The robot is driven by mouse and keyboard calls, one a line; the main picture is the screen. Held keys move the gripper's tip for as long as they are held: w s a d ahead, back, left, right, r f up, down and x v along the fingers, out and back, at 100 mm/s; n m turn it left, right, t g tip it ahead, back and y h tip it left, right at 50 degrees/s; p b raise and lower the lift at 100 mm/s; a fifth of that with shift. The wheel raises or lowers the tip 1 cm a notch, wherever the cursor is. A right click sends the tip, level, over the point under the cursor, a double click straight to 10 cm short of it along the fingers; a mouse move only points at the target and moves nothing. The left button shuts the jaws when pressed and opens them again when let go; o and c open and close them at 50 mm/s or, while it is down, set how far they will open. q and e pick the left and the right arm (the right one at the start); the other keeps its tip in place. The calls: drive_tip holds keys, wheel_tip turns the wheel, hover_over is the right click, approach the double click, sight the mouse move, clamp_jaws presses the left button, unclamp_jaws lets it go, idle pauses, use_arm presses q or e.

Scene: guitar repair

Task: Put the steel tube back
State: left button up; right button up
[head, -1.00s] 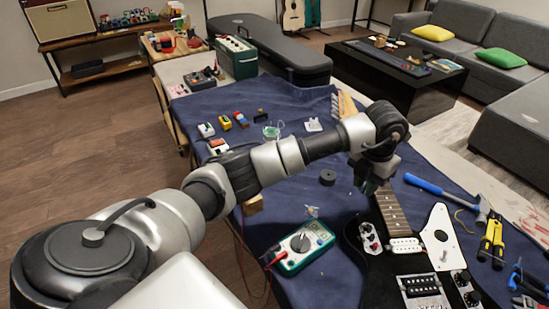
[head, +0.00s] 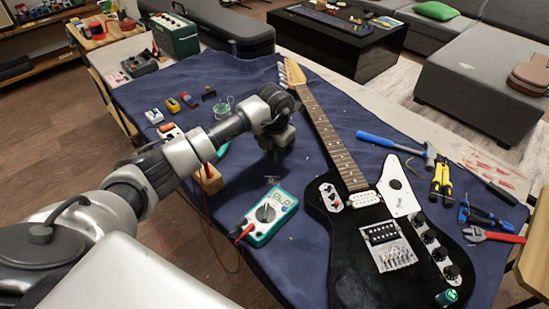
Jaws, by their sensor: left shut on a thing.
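My left gripper (head: 276,150) hangs pointing down over the blue cloth, left of the guitar neck (head: 328,130) and above the green multimeter (head: 268,214). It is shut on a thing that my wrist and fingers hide. I cannot make out the steel tube anywhere in view, so I cannot tell from the picture whether it is what I hold. My right gripper is not in view.
The black guitar body (head: 400,265) fills the front right of the blue cloth (head: 235,258). Small pedals (head: 172,104) stand at the left. A wooden block (head: 208,180) is beside my forearm.

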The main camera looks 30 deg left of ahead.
use_arm(q)
wheel_tip(320, 180, down, 3)
drive_tip(key=shift+r, duration=0.2)
drive_tip(key=shift+f, duration=0.25)
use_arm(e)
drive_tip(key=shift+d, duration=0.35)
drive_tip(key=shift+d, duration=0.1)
use_arm(q)
drive_tip(key=o, duration=0.9)
drive_tip(key=shift+f, duration=0.1)
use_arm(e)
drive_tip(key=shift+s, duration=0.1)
